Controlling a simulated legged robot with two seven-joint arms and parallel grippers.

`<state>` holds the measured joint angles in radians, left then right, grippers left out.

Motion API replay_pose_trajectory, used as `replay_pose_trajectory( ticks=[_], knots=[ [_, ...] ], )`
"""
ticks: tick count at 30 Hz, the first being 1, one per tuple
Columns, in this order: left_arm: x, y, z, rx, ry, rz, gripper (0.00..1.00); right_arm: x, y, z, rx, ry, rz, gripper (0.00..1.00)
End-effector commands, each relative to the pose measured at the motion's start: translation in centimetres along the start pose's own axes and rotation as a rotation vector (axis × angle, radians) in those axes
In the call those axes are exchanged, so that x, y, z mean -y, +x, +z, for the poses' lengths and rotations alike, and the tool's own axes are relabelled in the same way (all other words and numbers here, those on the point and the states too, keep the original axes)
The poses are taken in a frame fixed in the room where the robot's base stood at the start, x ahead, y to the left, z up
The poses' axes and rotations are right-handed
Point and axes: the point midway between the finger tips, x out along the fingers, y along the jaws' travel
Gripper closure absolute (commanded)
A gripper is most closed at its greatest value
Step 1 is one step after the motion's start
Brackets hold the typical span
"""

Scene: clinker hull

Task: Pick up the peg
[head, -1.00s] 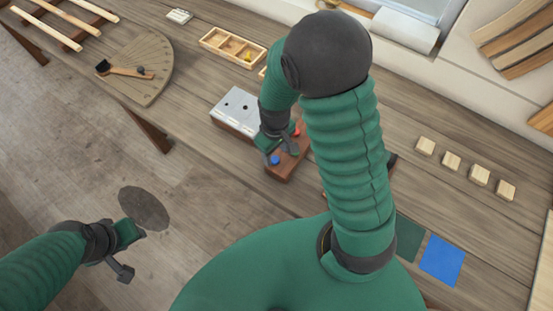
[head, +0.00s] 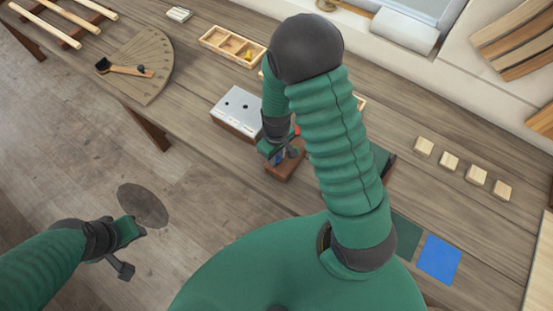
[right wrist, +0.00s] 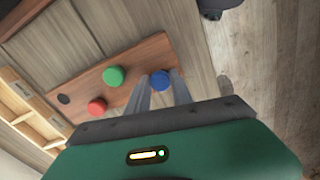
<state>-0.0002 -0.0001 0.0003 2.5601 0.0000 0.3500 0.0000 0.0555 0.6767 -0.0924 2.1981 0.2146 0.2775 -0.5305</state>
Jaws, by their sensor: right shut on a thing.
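A reddish-brown wooden block (head: 284,174) lies on the bench and holds round-topped pegs. In the right wrist view, a blue peg (right wrist: 160,80), a green peg (right wrist: 113,76) and a red peg (right wrist: 97,106) stand in the block (right wrist: 146,55), with a dark hole near its far end. My right gripper (right wrist: 160,90) is shut on the blue peg, a finger on either side of it. In the head view my right gripper (head: 279,157) is over the block and largely covers the blue peg. My left gripper (head: 130,250) is open and empty, above the floor.
A grey-topped block with dark holes (head: 238,107) stands just left of the peg block. A compartment tray (head: 231,47) and a protractor board (head: 139,72) lie farther off. Several pale wooden cubes (head: 449,161) and a blue square (head: 439,259) are at the right.

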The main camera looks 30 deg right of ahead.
Motion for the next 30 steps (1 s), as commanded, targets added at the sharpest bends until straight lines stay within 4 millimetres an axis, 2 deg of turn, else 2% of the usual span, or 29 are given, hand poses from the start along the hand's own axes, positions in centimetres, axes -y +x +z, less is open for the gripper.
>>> replay_pose_trajectory(
  ticks=[7, 11, 14, 24, 30],
  knots=[
    [0.0, 0.1, 0.0, 0.000, -0.001, 0.000, 0.64, -0.1, 0.0, -0.1, -0.004, 0.000, 0.002, 1.00],
    [0.0, 0.2, 0.0, 0.000, -0.001, 0.000, 0.64, 0.0, -0.8, -0.1, -0.006, 0.000, 0.002, 1.00],
    [0.0, 0.4, 0.1, 0.000, -0.001, 0.000, 0.64, -0.1, -2.3, -0.1, -0.007, -0.001, 0.003, 1.00],
    [0.0, 1.0, 0.2, 0.000, 0.000, 0.000, 0.64, 0.0, -8.9, -0.1, -0.007, -0.001, 0.002, 1.00],
    [0.0, 1.0, 0.2, 0.000, 0.000, 0.000, 0.64, 0.0, -10.0, 0.0, -0.002, -0.001, 0.002, 1.00]
  ],
)
